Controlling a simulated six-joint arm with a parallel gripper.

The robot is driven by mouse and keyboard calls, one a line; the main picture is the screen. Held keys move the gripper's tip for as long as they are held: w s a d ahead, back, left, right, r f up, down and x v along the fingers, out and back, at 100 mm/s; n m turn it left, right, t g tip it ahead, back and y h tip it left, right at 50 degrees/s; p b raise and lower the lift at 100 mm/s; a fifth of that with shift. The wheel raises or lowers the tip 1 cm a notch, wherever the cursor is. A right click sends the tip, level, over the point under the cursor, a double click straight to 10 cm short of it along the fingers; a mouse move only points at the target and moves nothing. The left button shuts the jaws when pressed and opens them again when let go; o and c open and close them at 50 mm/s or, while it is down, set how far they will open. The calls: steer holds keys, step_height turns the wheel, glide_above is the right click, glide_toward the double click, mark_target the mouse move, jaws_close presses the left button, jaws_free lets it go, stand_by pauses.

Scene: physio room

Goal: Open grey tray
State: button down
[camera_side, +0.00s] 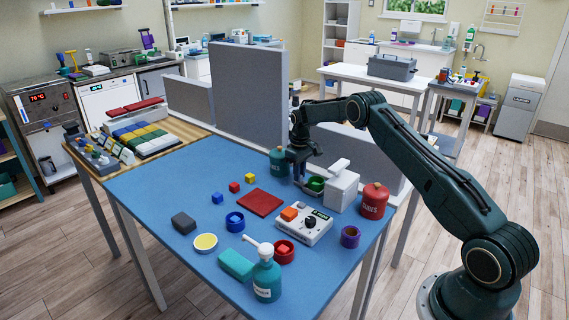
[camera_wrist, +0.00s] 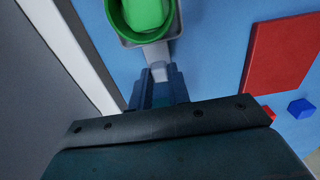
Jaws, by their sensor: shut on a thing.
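The grey tray (camera_wrist: 128,42) shows at the top of the wrist view, with a green cup (camera_wrist: 117,14) on it and a green piece (camera_wrist: 150,12) inside the cup. A pale grey handle sticks out from the tray towards me. My gripper (camera_wrist: 160,78) is shut on this handle. In the side view my gripper (camera_side: 299,176) reaches down at the left of a white box (camera_side: 343,190). The green cup (camera_side: 314,185) shows between them. The tray is mostly hidden there, and I cannot tell how far it stands out from the box.
A teal jar (camera_side: 278,161) stands close behind my gripper. A red mat (camera_side: 260,202), a white device with a knob (camera_side: 303,228) and a red jar (camera_side: 374,201) are nearby. Small blocks, rings and a teal pump bottle (camera_side: 267,280) lie further forward. Grey panels (camera_side: 255,95) stand behind.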

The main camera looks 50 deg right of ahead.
steer(key=c, duration=1.3)
jaws_free()
steer(key=shift+r, duration=0.15)
step_height(320, 180, up, 14)
steer(key=shift+f, duration=0.2)
